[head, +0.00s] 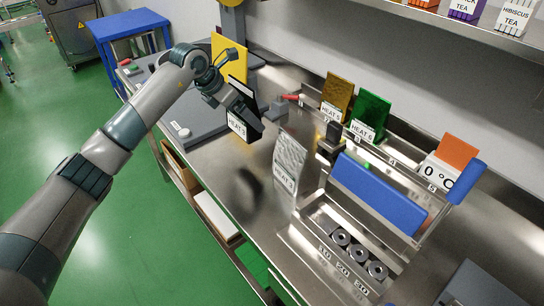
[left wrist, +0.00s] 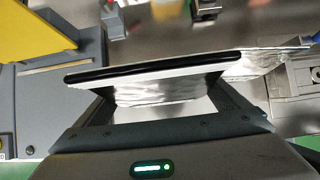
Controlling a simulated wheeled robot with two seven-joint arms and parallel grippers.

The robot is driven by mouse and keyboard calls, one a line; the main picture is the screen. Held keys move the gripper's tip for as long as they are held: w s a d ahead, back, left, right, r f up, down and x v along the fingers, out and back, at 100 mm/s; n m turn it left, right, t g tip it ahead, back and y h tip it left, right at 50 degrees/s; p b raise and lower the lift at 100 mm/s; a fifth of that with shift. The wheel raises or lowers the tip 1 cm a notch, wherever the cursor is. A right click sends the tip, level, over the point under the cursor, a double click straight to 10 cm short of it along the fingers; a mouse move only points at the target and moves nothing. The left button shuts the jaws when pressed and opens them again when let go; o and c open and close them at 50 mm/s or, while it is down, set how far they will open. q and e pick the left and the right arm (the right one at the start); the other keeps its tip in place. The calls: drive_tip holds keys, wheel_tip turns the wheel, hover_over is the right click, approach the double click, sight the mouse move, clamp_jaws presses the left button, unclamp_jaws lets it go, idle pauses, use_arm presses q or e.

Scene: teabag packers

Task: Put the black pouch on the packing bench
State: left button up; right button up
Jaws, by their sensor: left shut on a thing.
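My left gripper (head: 236,104) is shut on the black pouch (head: 250,118), which has a white HEAT label. The pouch hangs tilted above the steel bench (head: 218,168), and a dark blurred patch shows on the steel below and to its right. In the left wrist view the pouch (left wrist: 150,68) is seen nearly edge-on, as a dark strip with a pale face between the fingers. The gripper hides part of the pouch in the head view. Which part of the bench counts as the packing bench is not marked. My right gripper is not in view.
A silver pouch (head: 289,158) stands right of the held one. Gold (head: 338,92) and green (head: 371,112) pouches stand in the rack behind. A blue bar (head: 378,192) and round weights (head: 358,254) lie right. A yellow panel (head: 229,58) stands behind the gripper. Steel left of the silver pouch is bare.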

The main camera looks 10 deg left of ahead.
use_arm(q)
drive_tip(key=shift+w, duration=0.1)
drive_tip(key=shift+a+r, duration=0.1)
drive_tip(key=shift+r, duration=0.05)
drive_tip(key=shift+s, duration=0.2)
drive_tip(key=shift+f, duration=0.2)
drive_tip(key=shift+f+p, duration=0.3)
drive_tip(key=shift+f, duration=0.05)
wheel_tip(320, 180, down, 4)
drive_tip(key=shift+f+p, duration=0.25)
drive_tip(key=shift+p, duration=0.65)
drive_tip(key=shift+f, duration=0.35)
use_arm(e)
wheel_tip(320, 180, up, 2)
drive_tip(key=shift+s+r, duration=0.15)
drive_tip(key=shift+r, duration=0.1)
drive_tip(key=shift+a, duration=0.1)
